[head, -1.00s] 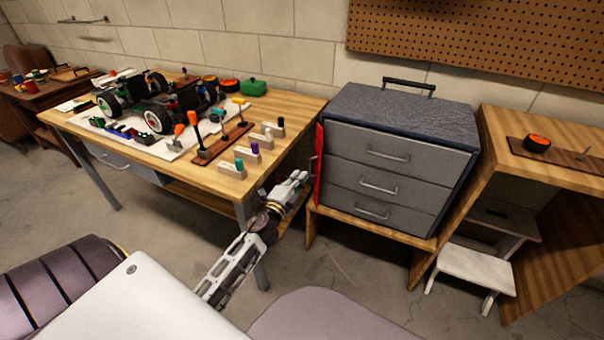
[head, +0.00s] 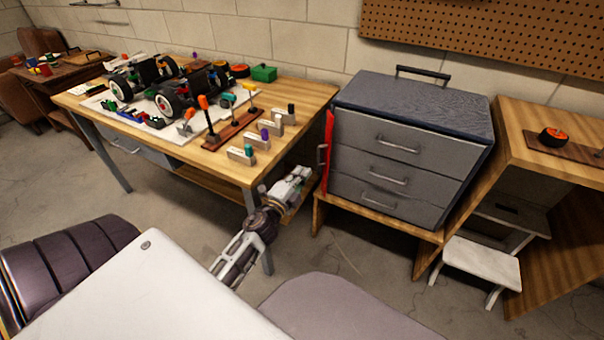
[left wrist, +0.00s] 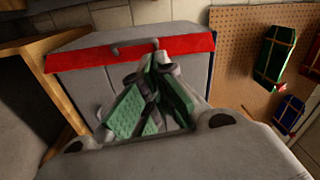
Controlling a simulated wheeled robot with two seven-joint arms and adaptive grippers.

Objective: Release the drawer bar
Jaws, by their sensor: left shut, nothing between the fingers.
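The grey drawer cabinet (head: 402,160) has three closed drawers with metal handles. The red drawer bar (head: 328,150) runs down its left edge, with a small dark handle (head: 321,154) beside it. My left gripper (head: 308,174) is just left of the bar, by the workbench's right edge, apart from the handle. Its green-padded fingers (left wrist: 150,95) are shut and empty in front of the cabinet, below the bar in the wrist view. My right gripper is not in view.
The wooden workbench (head: 300,92) at left holds an RC car chassis (head: 170,85) and several tools in racks. A wooden stand (head: 425,237) carries the cabinet. A white step stool (head: 480,262) stands at right. A pegboard (head: 480,35) hangs behind.

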